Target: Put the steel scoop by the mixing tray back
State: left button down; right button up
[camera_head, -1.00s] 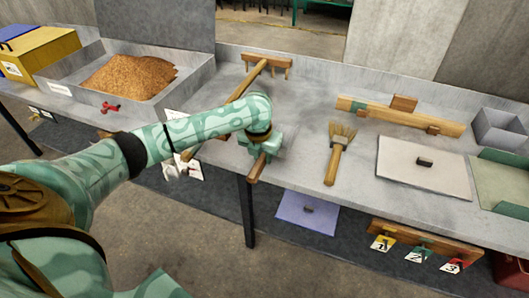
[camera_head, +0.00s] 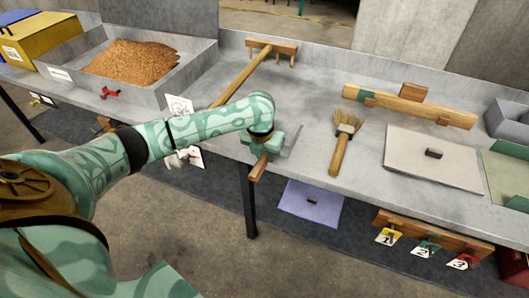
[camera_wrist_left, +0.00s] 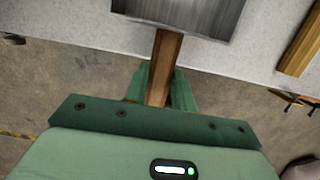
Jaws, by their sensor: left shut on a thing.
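My left gripper (camera_head: 264,148) is shut on the wooden handle (camera_head: 258,168) of the steel scoop, at the bench's front edge. In the left wrist view the handle (camera_wrist_left: 166,55) runs from between my fingers to the scoop's grey steel pan (camera_wrist_left: 185,12). The pan lies over the pale bench top; whether it touches is unclear. In the head view the pan is mostly hidden behind the gripper. The grey tray (camera_head: 190,75) holding brown grain (camera_head: 130,59) stands at the back left. My right gripper is not in view.
A wooden rake (camera_head: 240,78) lies left of my gripper. A brush (camera_head: 345,140) lies to its right, then a pale board (camera_head: 430,165) with a dark block. A long wooden bar (camera_head: 410,105) lies behind. Numbered tags (camera_head: 425,248) hang below the front edge.

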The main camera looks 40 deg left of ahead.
pick_arm(q)
jog(key=shift+r, duration=0.1)
jog(key=shift+f, duration=0.3)
dwell(0.3)
jog(key=c, duration=1.1)
grip_release()
jog(key=shift+s, duration=0.1)
